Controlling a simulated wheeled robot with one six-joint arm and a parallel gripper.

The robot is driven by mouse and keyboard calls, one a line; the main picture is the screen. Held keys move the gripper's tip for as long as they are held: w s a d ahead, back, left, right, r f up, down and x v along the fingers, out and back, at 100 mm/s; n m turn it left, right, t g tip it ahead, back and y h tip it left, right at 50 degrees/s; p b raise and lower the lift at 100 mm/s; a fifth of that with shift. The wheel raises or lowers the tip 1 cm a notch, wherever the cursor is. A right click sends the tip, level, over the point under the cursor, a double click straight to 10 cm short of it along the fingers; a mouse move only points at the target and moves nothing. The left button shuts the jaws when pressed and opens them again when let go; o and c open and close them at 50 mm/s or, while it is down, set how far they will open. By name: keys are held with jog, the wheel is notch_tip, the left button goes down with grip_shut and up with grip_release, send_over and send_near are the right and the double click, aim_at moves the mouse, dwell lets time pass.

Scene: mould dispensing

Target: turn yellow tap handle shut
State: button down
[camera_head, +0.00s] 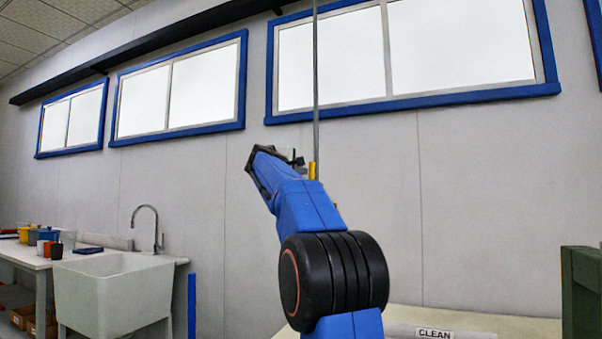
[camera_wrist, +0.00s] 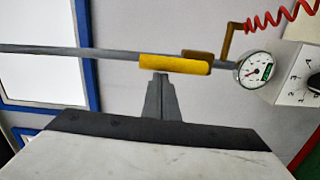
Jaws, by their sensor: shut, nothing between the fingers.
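The yellow tap handle (camera_wrist: 175,64) lies lengthwise along a thin grey pipe (camera_wrist: 90,51) in the wrist view. In the head view a small yellow part (camera_head: 312,171) shows beside the upright pipe (camera_head: 316,90), just right of my gripper. My gripper (camera_wrist: 160,76) is shut and empty, its fingertips at the lower edge of the handle in the wrist view. I cannot tell whether they touch it. In the head view my gripper (camera_head: 292,157) is partly hidden by my arm. A brown-yellow piece (camera_wrist: 197,54) sits behind the handle's right end.
A round gauge (camera_wrist: 253,68), a red coiled hose (camera_wrist: 285,16) and a white numbered dial box (camera_wrist: 302,75) are right of the handle in the wrist view. A sink (camera_head: 113,290) stands lower left; a dark green box (camera_head: 582,295) stands right.

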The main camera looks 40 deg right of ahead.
aim_at(312, 169)
jog(key=shift+s+r, duration=0.1)
jog(key=shift+s, duration=0.05)
jog(key=s+m, duration=0.1)
jog(key=m, duration=0.1)
jog(key=s+d+m, duration=0.1)
jog(key=m, duration=0.1)
jog(key=shift+s+r, duration=0.15)
jog(key=shift+s, duration=0.1)
jog(key=s+d+f+m, duration=0.2)
jog(key=s+f+m, duration=0.3)
jog(key=m, duration=0.6)
jog(key=shift+s+d+m+y, duration=0.3)
jog(key=shift+s+y, duration=0.1)
jog(key=shift+s, duration=0.05)
jog(key=shift+f, duration=0.1)
dwell(0.3)
